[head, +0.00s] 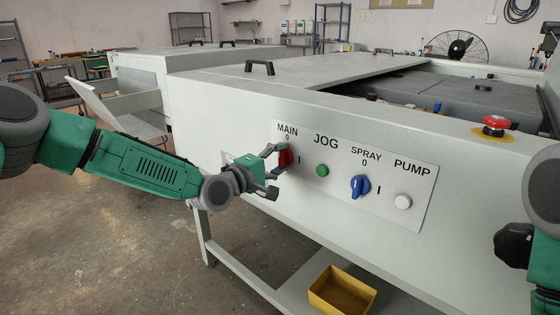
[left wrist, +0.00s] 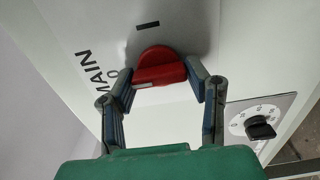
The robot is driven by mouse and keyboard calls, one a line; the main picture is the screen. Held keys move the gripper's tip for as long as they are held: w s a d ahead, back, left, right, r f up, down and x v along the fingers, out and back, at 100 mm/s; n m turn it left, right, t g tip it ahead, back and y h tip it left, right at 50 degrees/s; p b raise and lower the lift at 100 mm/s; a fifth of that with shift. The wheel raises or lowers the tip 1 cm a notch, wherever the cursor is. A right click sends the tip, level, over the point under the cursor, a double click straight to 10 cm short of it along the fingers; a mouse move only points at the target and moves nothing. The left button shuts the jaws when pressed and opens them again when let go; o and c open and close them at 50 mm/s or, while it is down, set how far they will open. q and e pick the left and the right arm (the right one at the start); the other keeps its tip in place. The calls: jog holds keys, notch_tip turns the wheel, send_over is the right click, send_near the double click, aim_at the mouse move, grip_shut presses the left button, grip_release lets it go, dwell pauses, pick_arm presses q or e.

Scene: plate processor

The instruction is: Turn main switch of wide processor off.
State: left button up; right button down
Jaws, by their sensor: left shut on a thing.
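The red main switch (head: 285,159) is at the left end of the white control panel (head: 330,215), under the label MAIN and 0, with I to its right. My left gripper (head: 271,172) is at this switch, its fingers on either side of the red knob and shut on it. In the left wrist view, the red knob (left wrist: 160,69) sits between the fingertips (left wrist: 160,80). Its grip bar lies crosswise there, with a pale mark on its lower left part. Fingers partly hide the switch in the head view.
The panel also holds a green JOG button (head: 322,171), a blue SPRAY switch (head: 360,186) and a white PUMP button (head: 403,202). A red emergency button (head: 496,122) stands on top. A yellow bin (head: 342,291) is below. A black dial (left wrist: 260,128) shows in the wrist view.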

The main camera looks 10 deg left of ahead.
pick_arm(q)
jog(key=shift+a+f, duration=0.1)
jog(key=shift+f, duration=0.15)
jog(key=o, duration=1.1)
jog(key=shift+o, duration=0.3)
jog(key=shift+w+a, duration=0.1)
jog(key=shift+r, duration=0.1)
jog(key=shift+s+a, duration=0.15)
jog(key=shift+s, duration=0.15)
jog(key=v, duration=1.1)
jog(key=shift+s, duration=0.15)
